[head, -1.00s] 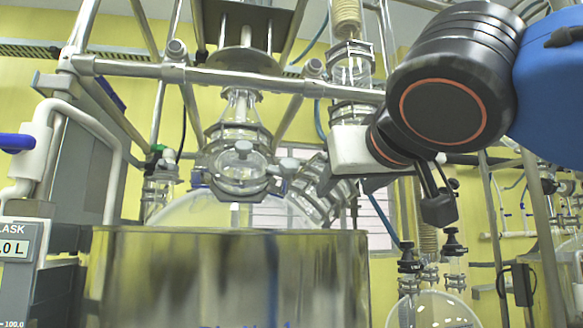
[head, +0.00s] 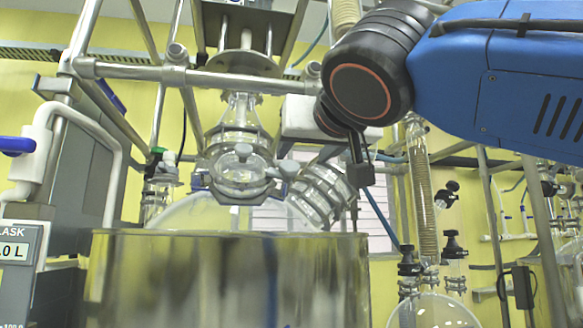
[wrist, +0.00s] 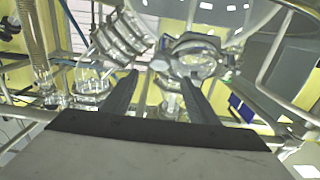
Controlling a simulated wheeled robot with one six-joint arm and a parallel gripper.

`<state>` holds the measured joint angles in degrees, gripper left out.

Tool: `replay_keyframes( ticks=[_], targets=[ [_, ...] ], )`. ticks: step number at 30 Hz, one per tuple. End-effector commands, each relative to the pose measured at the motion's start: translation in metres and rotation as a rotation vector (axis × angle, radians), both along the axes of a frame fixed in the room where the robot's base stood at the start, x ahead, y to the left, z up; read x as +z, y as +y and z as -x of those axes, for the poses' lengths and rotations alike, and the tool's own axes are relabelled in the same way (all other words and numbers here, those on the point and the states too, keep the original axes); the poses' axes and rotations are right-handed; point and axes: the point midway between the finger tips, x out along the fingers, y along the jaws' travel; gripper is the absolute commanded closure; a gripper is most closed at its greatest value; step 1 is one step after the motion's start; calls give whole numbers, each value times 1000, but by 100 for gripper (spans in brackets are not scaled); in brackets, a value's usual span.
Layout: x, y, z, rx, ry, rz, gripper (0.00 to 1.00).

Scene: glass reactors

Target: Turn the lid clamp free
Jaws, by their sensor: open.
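The lid clamp (head: 240,191) is a metal ring around the glass lid of the reactor's front port, with a grey knob (head: 289,168) on its right side. In the wrist view the clamp (wrist: 196,41) shows beyond my fingertips, upper right of centre. My gripper (wrist: 160,77) is open, with its two dark fingers apart and nothing held between them. The fingers appear to end short of the clamp; I see no contact. In the head view my gripper's white body is right of the clamp and a little above it, and its fingertips are hard to make out.
A clamped glass side neck (head: 318,195) stands close to the right of the lid. A horizontal metal rail (head: 230,80) crosses above, and a large metal vessel (head: 230,280) stands below in front. Glassware with a round flask (head: 435,310) is at lower right.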

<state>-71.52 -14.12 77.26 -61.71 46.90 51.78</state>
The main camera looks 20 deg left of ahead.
Motion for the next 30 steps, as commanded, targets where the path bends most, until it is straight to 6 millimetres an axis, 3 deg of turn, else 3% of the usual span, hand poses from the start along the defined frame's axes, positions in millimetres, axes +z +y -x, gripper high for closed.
replay_keyframes(
  ticks=[12,18,30],
  targets=[
    [-1,38,-62,-2,0,1,46],
    [0,51,-83,-2,0,0,46],
    [0,58,-94,0,0,0,46]
  ],
)
